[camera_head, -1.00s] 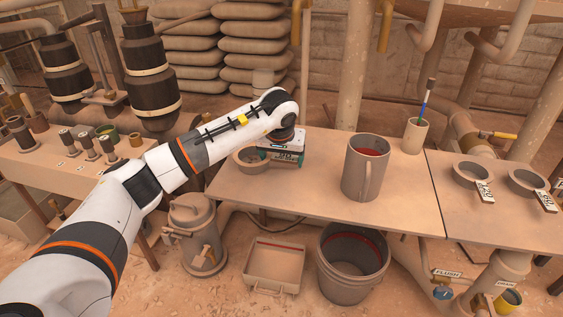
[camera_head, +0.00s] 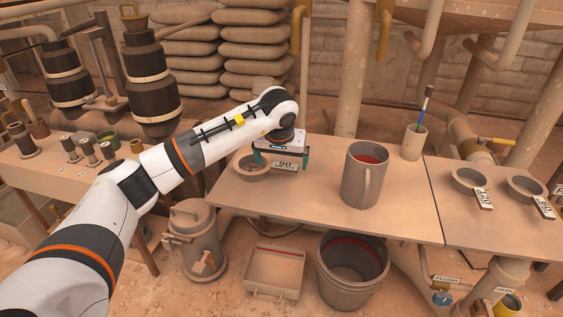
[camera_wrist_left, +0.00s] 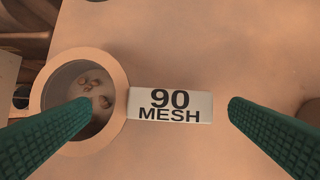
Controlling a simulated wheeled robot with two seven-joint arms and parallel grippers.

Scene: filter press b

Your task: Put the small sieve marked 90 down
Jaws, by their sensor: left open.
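The small sieve marked 90 (camera_head: 249,166) rests on the table top near its left end. It is a tan ring with a flat handle tag. In the left wrist view the sieve (camera_wrist_left: 120,72) is at left, with a few brownish lumps inside, and its tag (camera_wrist_left: 170,105) reads "90 MESH". My left gripper (camera_head: 282,161) is open above the tag, its green fingers spread to either side. In the left wrist view its fingers (camera_wrist_left: 160,118) touch nothing that I can make out. One finger covers part of the ring. My right gripper is not in view.
A large tan jug (camera_head: 361,180) with reddish contents stands right of the sieve. A cup (camera_head: 413,143) holds a blue-handled tool. Two other marked sieves (camera_head: 462,190) (camera_head: 516,197) lie on the right table. A bucket (camera_head: 345,291) and a tray (camera_head: 273,287) are on the floor below.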

